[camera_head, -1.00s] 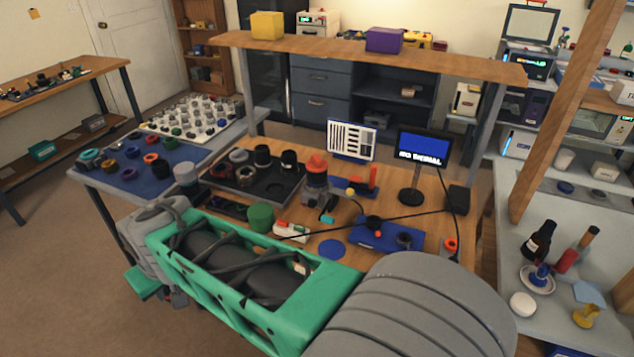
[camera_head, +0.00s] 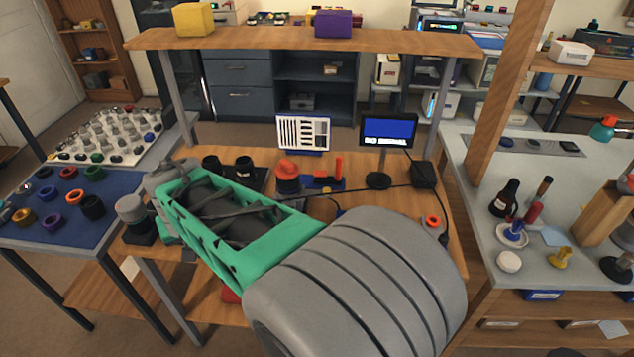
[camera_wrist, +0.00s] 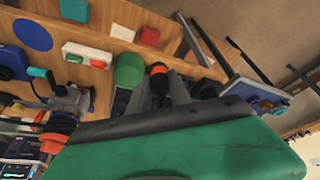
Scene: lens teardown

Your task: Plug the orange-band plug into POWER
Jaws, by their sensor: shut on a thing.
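The orange-band plug (camera_wrist: 158,69) shows in the wrist view as a dark piece with an orange end between my fingers. My gripper (camera_wrist: 163,80) is shut on it, above the wooden bench. A white block (camera_wrist: 87,54) with a green and a red part lies on the bench. I cannot make out a POWER label.
A green cylinder (camera_wrist: 129,69) stands close beside my gripper. An orange-topped device (camera_head: 288,176) and a striped chart (camera_head: 303,132) stand behind my arm. A wooden post (camera_head: 508,95) rises at right.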

